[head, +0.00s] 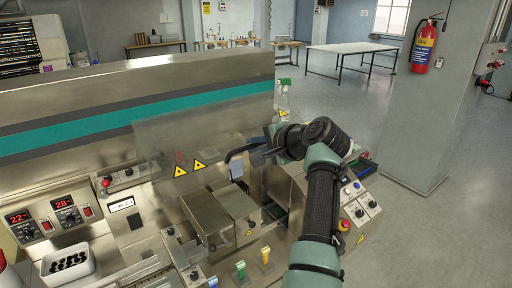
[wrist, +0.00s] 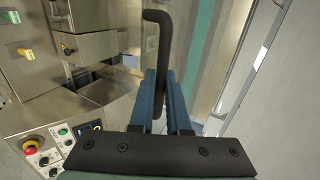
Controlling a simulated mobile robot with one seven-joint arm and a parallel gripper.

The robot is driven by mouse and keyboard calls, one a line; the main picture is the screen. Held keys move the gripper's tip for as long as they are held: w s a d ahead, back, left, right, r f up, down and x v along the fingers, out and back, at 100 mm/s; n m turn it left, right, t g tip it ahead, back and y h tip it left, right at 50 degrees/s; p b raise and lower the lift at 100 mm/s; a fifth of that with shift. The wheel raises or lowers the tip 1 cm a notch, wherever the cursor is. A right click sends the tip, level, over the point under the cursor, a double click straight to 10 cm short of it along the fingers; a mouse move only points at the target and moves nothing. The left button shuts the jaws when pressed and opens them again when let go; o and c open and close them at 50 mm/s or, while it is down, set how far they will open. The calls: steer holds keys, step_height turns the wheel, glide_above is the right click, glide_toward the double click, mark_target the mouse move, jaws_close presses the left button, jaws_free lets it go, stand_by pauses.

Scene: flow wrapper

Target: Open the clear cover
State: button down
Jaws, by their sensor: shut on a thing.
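The clear cover (head: 160,142) is a see-through panel with yellow warning triangles on the front of the steel wrapping machine, above its metal boxes. A black bent handle (head: 238,153) stands at the cover's right side. My gripper (head: 266,155) comes in from the right and is shut on this handle. In the wrist view the black handle (wrist: 163,35) runs between the blue fingers of my gripper (wrist: 158,85). The head view does not clearly show how far the cover stands from the machine.
Metal boxes (head: 222,212) sit below the cover. A control panel with a red emergency button (head: 344,225) is near my arm. A pillar with a fire extinguisher (head: 422,48) stands at right. Floor between is free. A white bin (head: 68,266) is at lower left.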

steer(key=c, duration=0.9)
jaws_free()
steer(key=shift+f, duration=0.1)
steer(key=shift+s, duration=0.1)
steer(key=shift+s+d+r+b, duration=0.2)
steer(key=shift+s+d+b, duration=0.15)
steer(key=shift+b, duration=0.1)
steer(key=b+v, duration=0.4)
steer(key=v, duration=0.8)
steer(key=shift+b, duration=0.35)
steer(key=shift+a+r, duration=0.1)
steer(key=shift+r, duration=0.05)
